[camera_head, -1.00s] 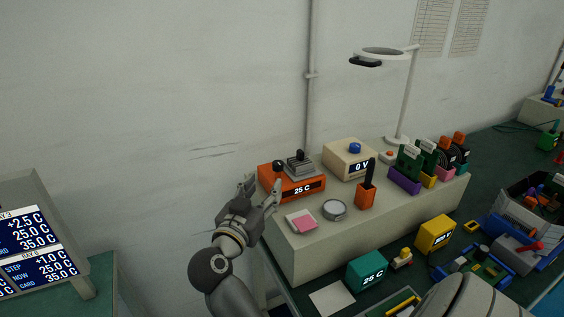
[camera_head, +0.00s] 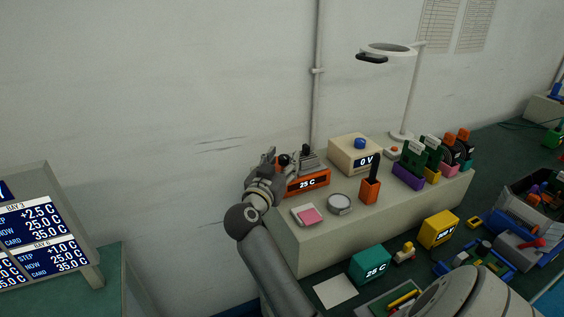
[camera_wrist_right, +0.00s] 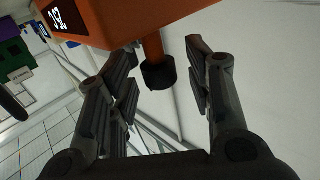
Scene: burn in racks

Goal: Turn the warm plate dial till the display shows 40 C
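The orange warm plate (camera_head: 308,184) sits at the left end of the pale bench riser, and its display (camera_head: 307,184) reads 25 C. Its black dial (camera_head: 284,160) is on the top left of the plate. My right gripper (camera_head: 277,163) is at the plate's left end, by the dial. In the right wrist view, the open right gripper (camera_wrist_right: 160,58) has the dial (camera_wrist_right: 159,75) between its fingers, with visible gaps on both sides. The plate's orange body (camera_wrist_right: 115,20) fills the top there. My left gripper is not in view.
A beige 0 V box (camera_head: 342,155) with a blue knob is to the right. A pink pad (camera_head: 309,216) and round dish (camera_head: 340,203) lie in front. The wall is behind.

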